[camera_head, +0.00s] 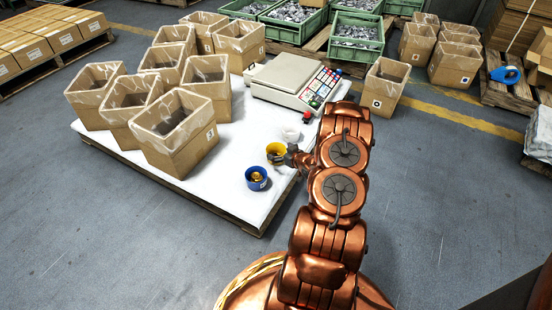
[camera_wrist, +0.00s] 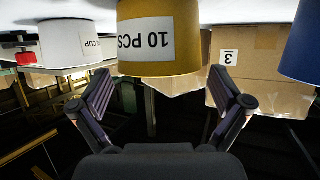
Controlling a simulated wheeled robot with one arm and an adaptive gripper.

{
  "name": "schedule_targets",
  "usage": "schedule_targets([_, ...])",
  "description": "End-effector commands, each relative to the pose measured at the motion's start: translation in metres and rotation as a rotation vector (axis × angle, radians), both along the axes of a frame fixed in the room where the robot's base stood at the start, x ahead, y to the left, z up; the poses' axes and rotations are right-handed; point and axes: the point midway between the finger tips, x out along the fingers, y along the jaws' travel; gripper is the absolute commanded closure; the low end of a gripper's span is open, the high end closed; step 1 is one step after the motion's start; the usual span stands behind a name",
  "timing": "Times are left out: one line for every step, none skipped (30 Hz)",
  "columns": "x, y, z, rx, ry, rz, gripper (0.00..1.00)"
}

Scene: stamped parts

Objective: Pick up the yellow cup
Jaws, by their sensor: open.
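The yellow cup (camera_head: 274,157) stands on the white-topped pallet near its right edge, between a blue cup (camera_head: 256,184) and a white cup (camera_head: 291,134). In the wrist view the yellow cup (camera_wrist: 185,28) shows upside down, dead ahead, with a "10 PCS" label. My gripper (camera_head: 297,157) is beside the cup on its right. In the wrist view my gripper (camera_wrist: 160,74) is open, its two fingers spread on either side of the cup's picture, with nothing held. Whether the fingers reach around the cup is unclear.
The blue cup (camera_wrist: 304,45) and white cup (camera_wrist: 65,43) flank the yellow one in the wrist view. A scale (camera_head: 287,75) with a keypad stands behind. Several lined cardboard boxes (camera_head: 185,150) fill the pallet's left side. Grey floor is open to the right.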

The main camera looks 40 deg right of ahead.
Motion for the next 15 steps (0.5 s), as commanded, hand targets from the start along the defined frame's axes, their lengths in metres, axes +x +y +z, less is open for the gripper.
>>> schedule_targets([0.007, -0.001, -0.007, -0.002, -0.001, 0.003, 0.00])
schedule_targets([0.011, -0.001, -0.009, -0.003, -0.001, 0.003, 0.00])
schedule_targets([0.017, -0.002, -0.010, -0.004, 0.000, 0.004, 0.00])
schedule_targets([0.020, -0.003, -0.012, -0.003, 0.000, 0.002, 0.00])
schedule_targets([0.022, -0.003, -0.013, -0.002, 0.001, 0.002, 0.00])
schedule_targets([0.025, -0.004, -0.013, -0.001, 0.001, 0.000, 0.00])
schedule_targets([0.026, -0.004, -0.013, -0.001, 0.001, 0.000, 0.00])
schedule_targets([0.027, -0.004, -0.013, -0.001, 0.001, 0.000, 0.00])
schedule_targets([0.027, -0.004, -0.012, 0.000, 0.001, 0.000, 0.00])
schedule_targets([0.027, -0.004, -0.012, 0.000, 0.001, 0.000, 0.00])
schedule_targets([0.027, -0.004, -0.012, 0.000, 0.001, 0.000, 0.00])
schedule_targets([0.027, -0.004, -0.012, 0.000, 0.001, 0.000, 0.00])
schedule_targets([0.027, -0.004, -0.012, 0.000, 0.001, 0.000, 0.00])
schedule_targets([0.027, -0.004, -0.012, 0.000, 0.001, 0.000, 0.01])
schedule_targets([0.027, -0.004, -0.012, 0.000, 0.001, 0.000, 0.05])
